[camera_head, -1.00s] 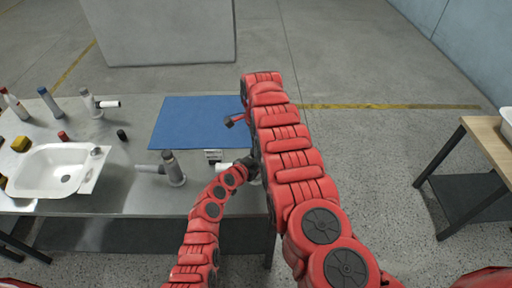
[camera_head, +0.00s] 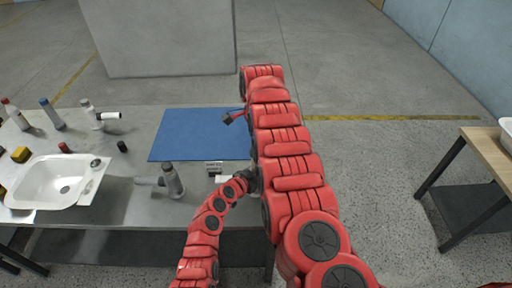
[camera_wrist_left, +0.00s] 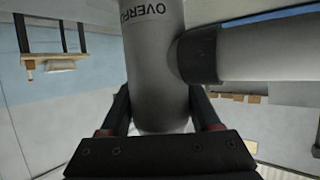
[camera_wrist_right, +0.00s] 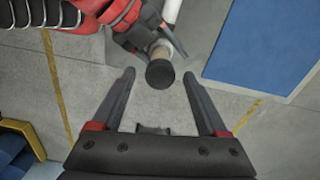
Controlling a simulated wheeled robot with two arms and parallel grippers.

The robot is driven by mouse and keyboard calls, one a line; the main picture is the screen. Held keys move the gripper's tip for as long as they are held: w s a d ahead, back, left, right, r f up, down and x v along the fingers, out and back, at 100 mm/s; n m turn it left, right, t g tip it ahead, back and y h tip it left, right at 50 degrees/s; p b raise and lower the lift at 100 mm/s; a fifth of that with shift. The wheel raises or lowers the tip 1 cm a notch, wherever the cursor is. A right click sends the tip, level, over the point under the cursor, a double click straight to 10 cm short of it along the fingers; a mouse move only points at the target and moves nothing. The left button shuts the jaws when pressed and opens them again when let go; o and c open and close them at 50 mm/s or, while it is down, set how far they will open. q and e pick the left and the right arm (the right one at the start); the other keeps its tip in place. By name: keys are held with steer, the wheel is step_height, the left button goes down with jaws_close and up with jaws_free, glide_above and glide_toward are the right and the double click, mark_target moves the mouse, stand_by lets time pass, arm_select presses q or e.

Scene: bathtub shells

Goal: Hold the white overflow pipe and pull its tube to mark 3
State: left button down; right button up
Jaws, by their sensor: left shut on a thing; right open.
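In the left wrist view the overflow pipe (camera_wrist_left: 155,60) is a pale body with printed lettering, partly cut off by the frame. A side tube (camera_wrist_left: 265,50) leaves it through a dark collar. My left gripper (camera_wrist_left: 160,112) is shut on the body. In the right wrist view a dark round end with a tan section (camera_wrist_right: 160,72) shows beside the left hand, ahead of my right gripper (camera_wrist_right: 158,78), which is open and empty. A white part (camera_head: 222,179) shows beside the left hand (camera_head: 250,180) in the head view. No mark numbers are readable.
A blue mat (camera_head: 200,134) lies on the grey table (camera_head: 128,185). Another grey pipe (camera_head: 173,181), a small card (camera_head: 214,167) and a white basin (camera_head: 40,185) stand left of the left hand. More bottles and pipes stand at the far left. A wooden table (camera_head: 485,150) is at right.

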steer(key=shift+r, duration=0.15)
step_height(320, 180, up, 7)
steer(key=shift+r, duration=0.1)
stand_by(0.3)
arm_select(q)
steer(key=shift+c, duration=0.2)
jaws_free()
